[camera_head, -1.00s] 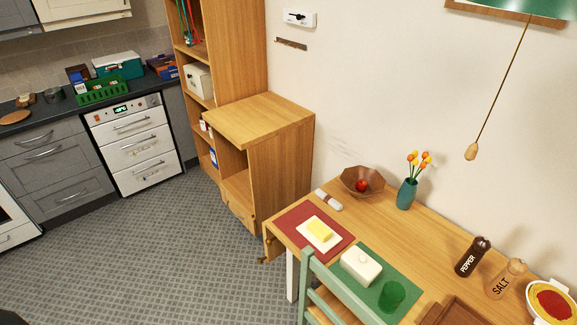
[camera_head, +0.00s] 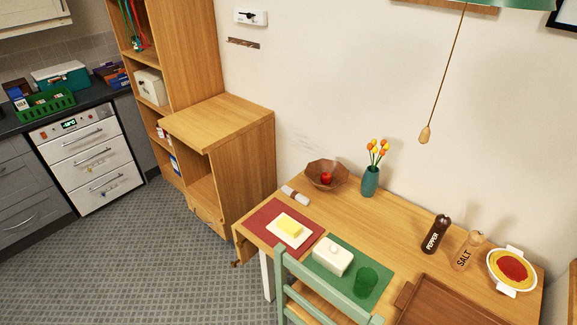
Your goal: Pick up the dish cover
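The dish cover (camera_head: 333,256) is a white, box-shaped lid with a small knob on top. It sits on the green placemat (camera_head: 376,281) on the wooden table. To its left, a slab of yellow butter (camera_head: 289,227) lies uncovered on a white dish (camera_head: 293,240) on the red placemat (camera_head: 262,217). Neither of my grippers shows in the head view.
A green chair (camera_head: 283,268) stands at the table's front edge, before the cover. A green glass (camera_head: 366,281) is close to the cover's right. A brown tray (camera_head: 450,302), pepper mill (camera_head: 436,234), salt mill (camera_head: 468,251) and pasta dish (camera_head: 512,271) are further right. Floor at left is clear.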

